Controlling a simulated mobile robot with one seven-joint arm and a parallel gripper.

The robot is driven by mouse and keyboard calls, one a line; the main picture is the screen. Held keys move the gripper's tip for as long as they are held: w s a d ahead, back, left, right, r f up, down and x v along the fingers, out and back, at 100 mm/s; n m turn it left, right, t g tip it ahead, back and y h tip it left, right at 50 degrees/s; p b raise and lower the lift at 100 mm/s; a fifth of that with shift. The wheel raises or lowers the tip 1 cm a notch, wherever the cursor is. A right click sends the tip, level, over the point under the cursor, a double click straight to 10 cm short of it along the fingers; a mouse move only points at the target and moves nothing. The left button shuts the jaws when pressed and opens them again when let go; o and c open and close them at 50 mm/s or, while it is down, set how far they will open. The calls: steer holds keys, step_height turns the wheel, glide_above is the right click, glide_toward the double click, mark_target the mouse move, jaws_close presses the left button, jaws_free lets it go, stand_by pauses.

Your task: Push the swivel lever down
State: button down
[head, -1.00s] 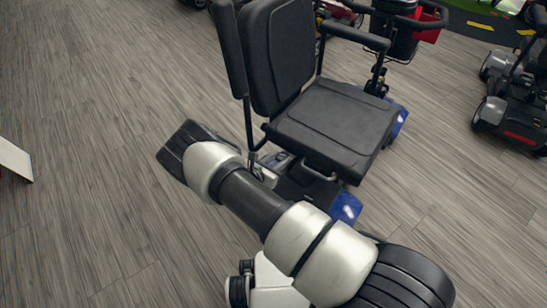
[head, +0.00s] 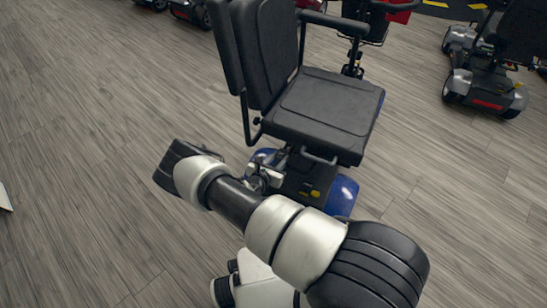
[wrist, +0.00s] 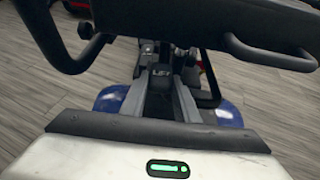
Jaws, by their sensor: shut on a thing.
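A bent black bar handle (wrist: 268,58), which looks like the swivel lever, sticks out below the seat edge at the right of the wrist view. My gripper (wrist: 162,88) reaches under the seat, left of and apart from this bar. Its grey fingers are shut on a dark labelled part (wrist: 161,74), whose contact is hard to make out. In the head view my own arm hides most of the gripper.
The scooter has blue fenders (head: 344,191) and a raised armrest beside its backrest (head: 268,50). Another scooter (head: 485,88) stands at the far right. Grey wood floor (head: 90,120) is clear to the left.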

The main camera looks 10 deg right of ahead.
steer(key=shift+s+f, duration=0.1)
steer(key=shift+f, duration=0.8)
steer(key=c, duration=1.4)
jaws_free()
steer(key=shift+o, duration=0.2)
steer(key=shift+a+r, duration=0.1)
steer(key=shift+r, duration=0.15)
steer(key=p+v, duration=0.4)
steer(key=v, duration=1.3)
